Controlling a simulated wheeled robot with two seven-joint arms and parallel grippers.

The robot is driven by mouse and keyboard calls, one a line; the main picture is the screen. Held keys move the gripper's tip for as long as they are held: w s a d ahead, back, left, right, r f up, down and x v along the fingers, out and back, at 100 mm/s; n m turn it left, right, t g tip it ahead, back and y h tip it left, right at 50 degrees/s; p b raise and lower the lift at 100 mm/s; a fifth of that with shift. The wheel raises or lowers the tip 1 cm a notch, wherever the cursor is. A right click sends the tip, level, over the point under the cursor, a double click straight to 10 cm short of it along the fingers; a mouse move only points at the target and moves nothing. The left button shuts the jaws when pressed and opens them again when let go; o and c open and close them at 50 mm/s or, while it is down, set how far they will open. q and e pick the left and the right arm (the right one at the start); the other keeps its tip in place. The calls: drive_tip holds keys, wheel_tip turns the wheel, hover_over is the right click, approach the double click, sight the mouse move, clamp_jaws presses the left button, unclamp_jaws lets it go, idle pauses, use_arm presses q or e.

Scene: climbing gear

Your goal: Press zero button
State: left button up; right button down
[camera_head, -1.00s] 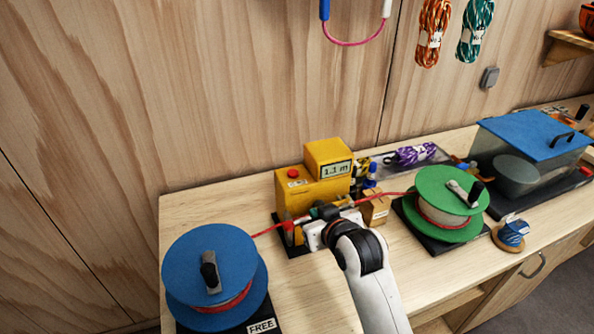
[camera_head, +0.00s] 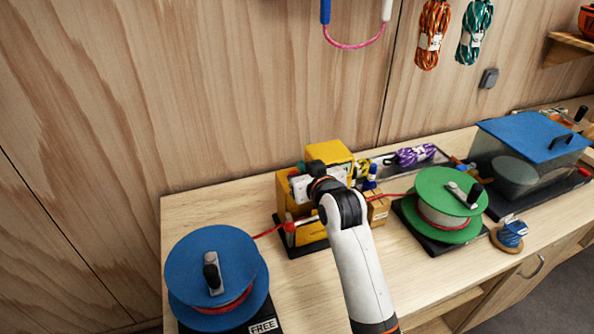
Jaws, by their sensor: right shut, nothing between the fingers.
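The yellow rope meter (camera_head: 338,153) stands on the bench between the two spools. In the earlier picture its red button is on the top left of its case and its display reads 1.1 m. Now my right arm and gripper hide both. My right gripper (camera_head: 299,183) is shut and empty, in front of the upper left part of the meter, close to where the red button is. I cannot tell whether it touches the button. My left gripper is not in view.
A red rope runs from the blue spool (camera_head: 214,266) through the meter to the green spool (camera_head: 450,187). A small cardboard box (camera_head: 379,209) and a tray with purple rope (camera_head: 416,155) are right of the meter. A blue-lidded bin (camera_head: 530,137) is farther right.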

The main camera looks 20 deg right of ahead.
drive_tip(key=p+x, duration=0.1)
drive_tip(key=x, duration=0.4)
drive_tip(key=shift+w, duration=0.35)
wheel_tip(320, 180, down, 3)
drive_tip(key=shift+r+p, duration=0.2)
drive_tip(key=shift+p, duration=0.2)
drive_tip(key=shift+s+f, duration=0.1)
drive_tip(key=shift+f, duration=0.75)
drive_tip(key=shift+f, duration=0.1)
